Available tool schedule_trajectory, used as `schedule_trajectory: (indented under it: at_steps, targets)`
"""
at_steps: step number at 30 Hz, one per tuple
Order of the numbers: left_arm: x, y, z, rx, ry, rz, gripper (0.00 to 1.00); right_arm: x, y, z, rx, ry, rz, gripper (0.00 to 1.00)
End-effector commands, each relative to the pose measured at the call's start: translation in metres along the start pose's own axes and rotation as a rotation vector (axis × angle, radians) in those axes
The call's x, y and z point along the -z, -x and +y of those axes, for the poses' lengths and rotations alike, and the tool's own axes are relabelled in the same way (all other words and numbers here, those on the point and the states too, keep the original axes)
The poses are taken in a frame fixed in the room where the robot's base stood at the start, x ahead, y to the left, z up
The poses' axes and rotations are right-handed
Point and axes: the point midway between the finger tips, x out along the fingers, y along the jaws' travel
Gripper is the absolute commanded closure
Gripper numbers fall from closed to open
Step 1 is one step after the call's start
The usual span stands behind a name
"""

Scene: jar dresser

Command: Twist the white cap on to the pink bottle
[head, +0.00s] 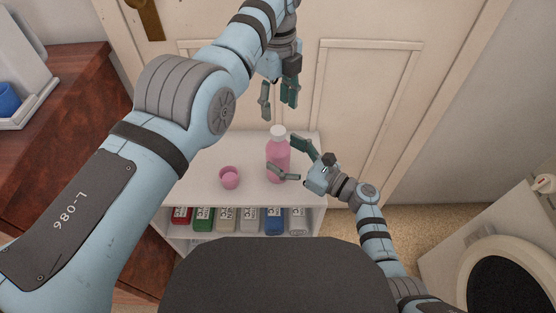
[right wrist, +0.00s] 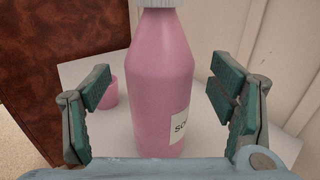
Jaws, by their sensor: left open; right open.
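The pink bottle (head: 278,160) stands upright on the white shelf top, with the white cap (head: 278,132) sitting on its neck. In the right wrist view the bottle (right wrist: 162,85) stands between the fingers, and the lower edge of the cap (right wrist: 160,3) shows at the top; how tightly it sits cannot be told. My right gripper (head: 290,160) is open, with its fingers on either side of the bottle; in the wrist view gaps show on both sides. My left gripper (head: 279,103) is open and empty, pointing down above the cap.
A small pink cup (head: 229,177) stands left of the bottle on the white shelf unit (head: 200,165). Several coloured containers fill the shelf below. A panelled door (head: 370,80) is close behind. A dark wooden dresser (head: 70,120) is at left, a white appliance (head: 500,260) at lower right.

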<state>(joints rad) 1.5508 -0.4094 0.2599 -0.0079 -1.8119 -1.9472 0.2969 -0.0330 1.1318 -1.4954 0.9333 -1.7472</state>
Motion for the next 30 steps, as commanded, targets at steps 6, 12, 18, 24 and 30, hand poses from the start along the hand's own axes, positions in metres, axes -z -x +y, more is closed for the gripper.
schedule_trajectory:
  at_steps: [6, 12, 18, 24, 30]
  targets:
    - [0.000, 0.000, 0.000, 0.000, 0.000, 0.000, 0.53, 0.000, -0.020, 0.000, -0.001, 0.000, 0.001, 0.23]
    - [0.000, 0.000, 0.000, 0.000, 0.000, 0.000, 0.53, 0.000, -0.022, 0.000, -0.001, 0.000, 0.001, 0.23]
    - [0.000, 0.000, 0.000, 0.000, 0.000, 0.000, 0.53, 0.000, -0.022, 0.000, 0.000, 0.000, 0.001, 0.39]
    - [0.000, 0.000, 0.000, 0.000, 0.000, 0.000, 0.53, 0.000, -0.022, 0.000, 0.000, 0.000, 0.001, 0.71]
    - [0.000, 0.000, 0.000, 0.000, 0.000, 0.000, 0.53, 0.000, -0.022, 0.000, 0.000, 0.000, 0.001, 1.00]
